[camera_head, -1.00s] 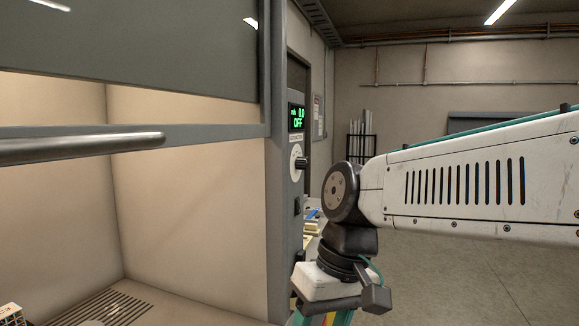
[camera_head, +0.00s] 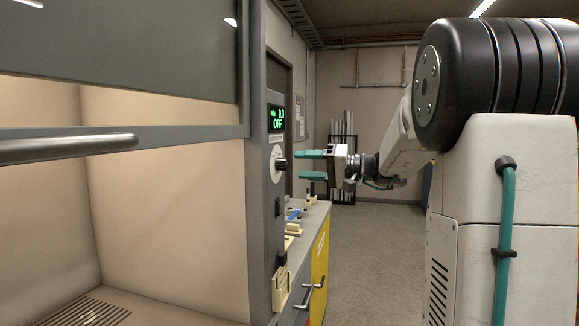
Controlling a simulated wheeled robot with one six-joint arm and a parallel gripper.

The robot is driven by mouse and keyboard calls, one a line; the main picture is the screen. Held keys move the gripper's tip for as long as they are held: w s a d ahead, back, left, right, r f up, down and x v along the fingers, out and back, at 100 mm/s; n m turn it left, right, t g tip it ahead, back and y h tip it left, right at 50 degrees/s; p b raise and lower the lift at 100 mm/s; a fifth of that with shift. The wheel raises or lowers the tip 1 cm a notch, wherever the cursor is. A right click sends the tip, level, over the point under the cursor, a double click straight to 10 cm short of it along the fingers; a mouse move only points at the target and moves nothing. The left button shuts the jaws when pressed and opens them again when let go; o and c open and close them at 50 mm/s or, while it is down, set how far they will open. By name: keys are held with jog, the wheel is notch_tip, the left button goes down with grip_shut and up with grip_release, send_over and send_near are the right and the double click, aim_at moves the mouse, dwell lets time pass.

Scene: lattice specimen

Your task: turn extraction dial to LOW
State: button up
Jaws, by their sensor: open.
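The extraction dial (camera_head: 281,164) is a black knob on a round white plate, on the narrow grey front post of the fume hood. Above it, a small display (camera_head: 277,118) shows green digits and the word OFF. My gripper (camera_head: 312,165) has two teal fingers, one above the other, pointing left toward the dial. The fingers are apart and empty. Their tips are just right of the knob in the picture, at about its height, and I see no contact. The knob's exact pointer position is too small to read.
The hood's raised sash has a metal handle bar (camera_head: 70,147) at the left. Below and behind the dial, a bench (camera_head: 318,217) with yellow cabinet doors (camera_head: 319,265) carries small items. A rack of pipes (camera_head: 343,160) stands at the back wall. The floor (camera_head: 375,245) is clear.

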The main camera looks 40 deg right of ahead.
aim_at(287, 165)
jog(key=shift+x, duration=2.15)
jog(key=shift+s, duration=0.1)
jog(key=c, duration=1)
jog(key=shift+m, duration=0.3)
jog(key=m, duration=0.4)
jog(key=shift+m, duration=2.1)
